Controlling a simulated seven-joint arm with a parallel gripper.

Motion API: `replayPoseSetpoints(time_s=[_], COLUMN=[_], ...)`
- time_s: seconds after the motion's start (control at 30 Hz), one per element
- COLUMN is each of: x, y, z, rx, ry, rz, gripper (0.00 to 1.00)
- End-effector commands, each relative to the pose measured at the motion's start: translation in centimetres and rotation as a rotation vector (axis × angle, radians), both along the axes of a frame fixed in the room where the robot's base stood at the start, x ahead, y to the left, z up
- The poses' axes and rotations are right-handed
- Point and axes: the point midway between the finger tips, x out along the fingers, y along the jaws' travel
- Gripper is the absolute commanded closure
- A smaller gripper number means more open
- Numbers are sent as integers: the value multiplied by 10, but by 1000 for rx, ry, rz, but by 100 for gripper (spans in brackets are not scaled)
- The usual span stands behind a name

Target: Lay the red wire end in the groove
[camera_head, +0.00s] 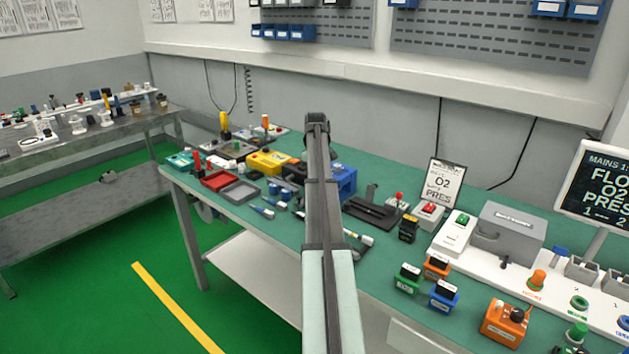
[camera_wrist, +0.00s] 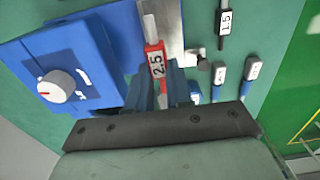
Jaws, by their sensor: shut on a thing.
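My gripper (camera_wrist: 162,82) is shut on a red piece marked 2.5 (camera_wrist: 156,60), which I take to be the red wire end. A pale section of it points up and away from the fingers in the wrist view. It lies over or just beside a grey metal strip (camera_wrist: 172,30) at the right side of a blue device (camera_wrist: 70,65) with a white knob. I cannot make out the groove, nor tell whether the wire end touches the strip. In the head view my arm hides the gripper and the wire end; part of the blue device (camera_head: 346,182) shows beside the arm.
A black piece marked 1.5 (camera_wrist: 224,22) and two blue pieces with white labels (camera_wrist: 218,80) (camera_wrist: 251,76) lie right of the gripper. In the head view a red tray (camera_head: 220,180) and yellow box (camera_head: 268,162) stand left, a black fixture (camera_head: 372,212) right.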

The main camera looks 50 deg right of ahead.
Motion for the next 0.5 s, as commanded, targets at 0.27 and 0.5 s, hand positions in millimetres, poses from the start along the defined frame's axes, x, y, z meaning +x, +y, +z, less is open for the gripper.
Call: replayPoseSetpoints(time_s=[0.27,0.5], x=[0,0], y=[0,0], z=[0,-5], rx=[0,0], ry=[0,0], rz=[-1,-1], gripper=[100,100])
